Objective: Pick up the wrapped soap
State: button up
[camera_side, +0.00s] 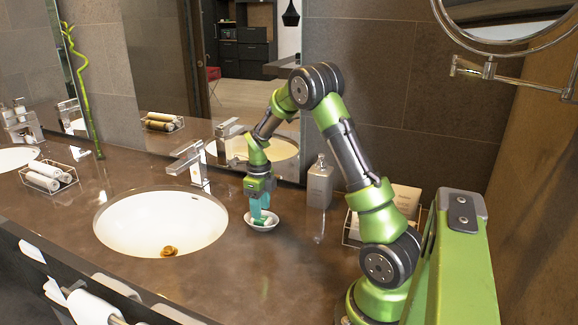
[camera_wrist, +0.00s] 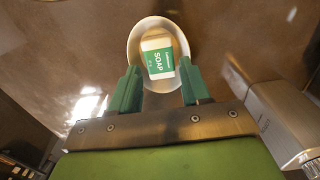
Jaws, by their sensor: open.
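The wrapped soap (camera_wrist: 158,58) is a small white block with a green band lettered "SOAP". It lies in a white oval dish (camera_wrist: 134,42) on the counter. In the side view the dish (camera_side: 262,228) stands right of the sink, and the soap in it is mostly hidden by my fingers. My gripper (camera_wrist: 157,85) is open, pointing down over the dish, with one green finger on each side of the soap's near end. It also shows in the side view (camera_side: 261,216). I cannot tell whether the fingers touch the soap or dish.
A soap dispenser (camera_side: 319,184) stands close right of the dish; its body (camera_wrist: 272,115) shows at the wrist view's right. The sink (camera_side: 160,220) and faucet (camera_side: 194,168) are to the left. A wire tray of rolled towels (camera_side: 48,174) is far left. The counter in front is clear.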

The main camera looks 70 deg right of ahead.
aim_at(262, 221)
jog(key=shift+s+f, duration=0.1)
jog(key=shift+f, duration=1.6)
jog(key=shift+a, duration=0.1)
jog(key=c, duration=0.7)
jog(key=shift+r, duration=0.1)
